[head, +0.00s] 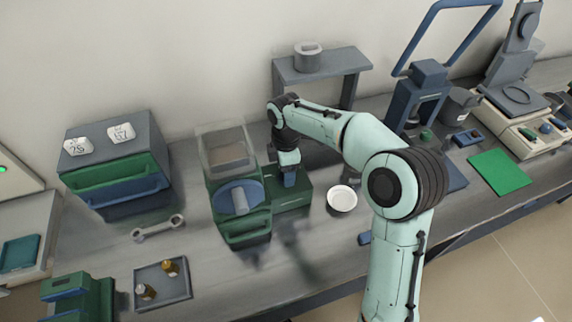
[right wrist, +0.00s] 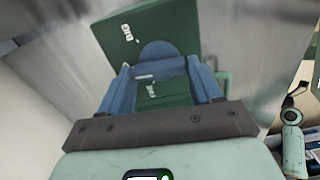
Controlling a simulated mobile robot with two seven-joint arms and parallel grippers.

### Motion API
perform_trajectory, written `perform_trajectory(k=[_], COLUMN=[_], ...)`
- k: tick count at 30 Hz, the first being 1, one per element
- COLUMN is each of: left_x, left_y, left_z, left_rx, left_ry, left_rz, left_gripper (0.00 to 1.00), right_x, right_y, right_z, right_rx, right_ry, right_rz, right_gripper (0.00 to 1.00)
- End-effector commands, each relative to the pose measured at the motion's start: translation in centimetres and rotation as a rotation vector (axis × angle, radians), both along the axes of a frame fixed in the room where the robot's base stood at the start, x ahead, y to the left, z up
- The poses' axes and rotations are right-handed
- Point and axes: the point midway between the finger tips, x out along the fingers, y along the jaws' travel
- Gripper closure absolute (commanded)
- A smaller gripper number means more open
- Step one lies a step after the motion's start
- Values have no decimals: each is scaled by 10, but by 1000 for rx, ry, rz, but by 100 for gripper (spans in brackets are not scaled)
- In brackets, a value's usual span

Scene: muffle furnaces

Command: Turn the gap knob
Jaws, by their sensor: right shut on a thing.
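The green machine (head: 241,228) with a blue disc on its front and a grey open hopper on top stands mid-bench. Its green side box (head: 290,196) lies under my right gripper (head: 290,180), which points down. In the right wrist view, the round blue gap knob (right wrist: 158,49) sits on a green panel (right wrist: 130,32) with white markings. The blue fingers of my right gripper (right wrist: 161,72) stand on either side of the knob and are shut on it. The knob is hidden by the gripper in the head view. My left gripper is not in view.
A white bowl (head: 342,199) stands just right of the side box. A grey stand (head: 320,66) rises behind my arm. A wrench-like tool (head: 158,229) and a tray (head: 180,294) with two small jars lie left. A drawer cabinet (head: 112,132) stands at the back left.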

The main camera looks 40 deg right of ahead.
Motion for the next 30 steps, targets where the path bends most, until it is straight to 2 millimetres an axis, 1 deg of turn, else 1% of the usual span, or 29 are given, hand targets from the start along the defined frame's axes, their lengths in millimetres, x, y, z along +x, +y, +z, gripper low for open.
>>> perform_trajectory(k=[1,9,22,23,24,25,30], left_x=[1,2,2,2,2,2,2], left_y=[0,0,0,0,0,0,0], left_z=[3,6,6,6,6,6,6], left_rx=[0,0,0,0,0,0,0], left_ry=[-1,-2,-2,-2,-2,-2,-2], left_rz=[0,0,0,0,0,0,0], left_gripper=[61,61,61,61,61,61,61], right_x=[1,1,1,1,1,1,1], right_y=[1,1,1,1,1,1,1], right_z=[2,2,1,2,1,1,1], right_rx=[1,1,2,2,1,1,1], right_ry=[-4,-6,-7,-7,-6,-6,-4], right_rz=[19,80,87,87,87,87,87], right_gripper=[67,67,67,30,17,11,11])
